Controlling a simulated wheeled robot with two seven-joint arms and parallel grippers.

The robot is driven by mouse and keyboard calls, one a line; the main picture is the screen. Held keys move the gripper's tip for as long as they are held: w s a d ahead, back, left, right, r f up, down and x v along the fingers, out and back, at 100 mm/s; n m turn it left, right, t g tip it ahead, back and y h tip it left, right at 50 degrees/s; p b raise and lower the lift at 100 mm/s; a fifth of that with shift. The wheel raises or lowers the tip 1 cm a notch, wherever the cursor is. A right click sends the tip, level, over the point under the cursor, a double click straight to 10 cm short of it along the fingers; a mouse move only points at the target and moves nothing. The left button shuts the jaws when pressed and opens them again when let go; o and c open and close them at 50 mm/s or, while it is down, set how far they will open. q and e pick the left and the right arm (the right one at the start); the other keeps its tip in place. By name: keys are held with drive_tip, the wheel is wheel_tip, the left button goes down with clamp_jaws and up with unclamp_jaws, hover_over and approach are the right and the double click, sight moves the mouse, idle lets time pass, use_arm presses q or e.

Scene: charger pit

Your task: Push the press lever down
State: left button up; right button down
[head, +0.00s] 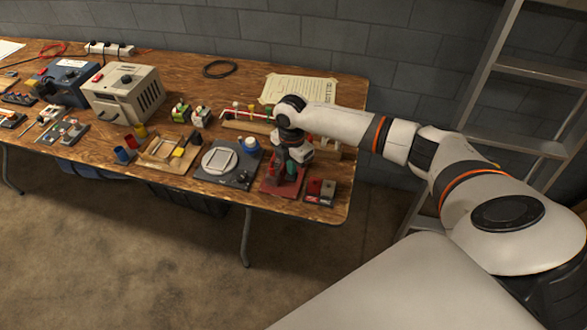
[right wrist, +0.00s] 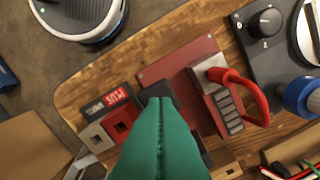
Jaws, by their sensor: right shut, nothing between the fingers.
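The press stands at the front right of the bench on a dark red base plate (head: 270,187), which also shows in the right wrist view (right wrist: 180,62). In that view a grey and red block (right wrist: 218,98) with a curved red handle (right wrist: 262,100) is to the right of my fingers. A black part (right wrist: 156,91) lies right at the fingertips; whether it is the lever or is touched, I cannot tell. My right gripper (head: 291,174) is shut and empty over the press, its green fingers (right wrist: 161,102) together. It hides part of the press. My left gripper is not in view.
A terminal block (head: 320,190) marked PLUS stands close beside the press near the bench corner. A dark panel (head: 226,177) with a round white plate is on the left. A ladder (head: 480,95) stands beyond the bench's right end.

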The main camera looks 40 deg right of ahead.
sight(292, 177)
drive_tip(key=shift+f, duration=1.3)
drive_tip(key=shift+s+f+b, duration=0.1)
drive_tip(key=shift+f+b, duration=0.5)
drive_tip(key=shift+f, duration=0.5)
drive_tip(key=shift+r, duration=0.1)
wheel_tip(292, 177, up, 8)
drive_tip(key=p, duration=0.8)
drive_tip(key=shift+r, duration=0.1)
